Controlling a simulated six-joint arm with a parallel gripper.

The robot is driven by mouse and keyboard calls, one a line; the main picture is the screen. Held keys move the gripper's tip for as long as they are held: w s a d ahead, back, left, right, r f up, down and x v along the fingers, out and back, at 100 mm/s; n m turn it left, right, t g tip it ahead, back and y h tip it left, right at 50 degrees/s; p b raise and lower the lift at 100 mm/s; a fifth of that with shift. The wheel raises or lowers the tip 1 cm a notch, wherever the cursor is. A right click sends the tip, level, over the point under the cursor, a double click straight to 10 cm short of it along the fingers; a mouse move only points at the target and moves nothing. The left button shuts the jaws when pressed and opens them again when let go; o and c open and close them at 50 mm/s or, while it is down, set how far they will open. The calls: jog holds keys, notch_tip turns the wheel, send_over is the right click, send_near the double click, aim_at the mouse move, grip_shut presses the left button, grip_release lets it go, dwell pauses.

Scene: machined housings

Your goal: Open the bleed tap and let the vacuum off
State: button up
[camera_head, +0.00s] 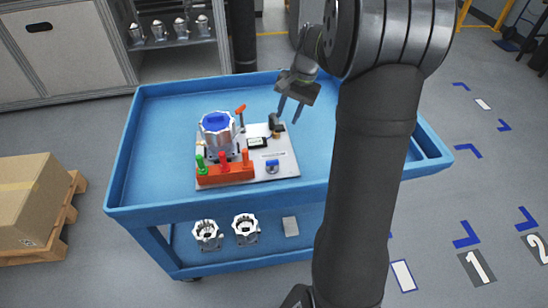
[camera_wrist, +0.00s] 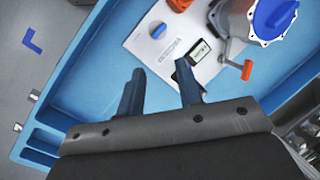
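A grey base plate (camera_head: 286,172) lies on the blue cart. On it stands a metal housing (camera_head: 218,143) with a blue top (camera_head: 217,121). An orange lever (camera_head: 240,109) sticks up behind the housing; it shows as an orange-red handle (camera_wrist: 247,70) in the wrist view. A blue knob (camera_head: 272,166) sits at the plate's front and also shows in the wrist view (camera_wrist: 158,31). No label tells which is the bleed tap. A small gauge with a display (camera_head: 257,142) lies beside the housing. My gripper (camera_head: 289,118) is open and empty above the plate's right rear; its fingers (camera_wrist: 160,67) are well apart.
The blue cart (camera_head: 150,130) has raised rims and free room left and right.

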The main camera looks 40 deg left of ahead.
jog(key=f+m, duration=0.1)
jog(key=m, duration=0.4)
jog(key=m+y, duration=0.1)
jog(key=m, duration=0.6)
send_near(272, 161)
jog(key=shift+g, duration=0.3)
jog(key=x, duration=0.8)
jog(key=shift+w+f, duration=0.25)
jog(key=shift+f, duration=0.05)
grip_shut()
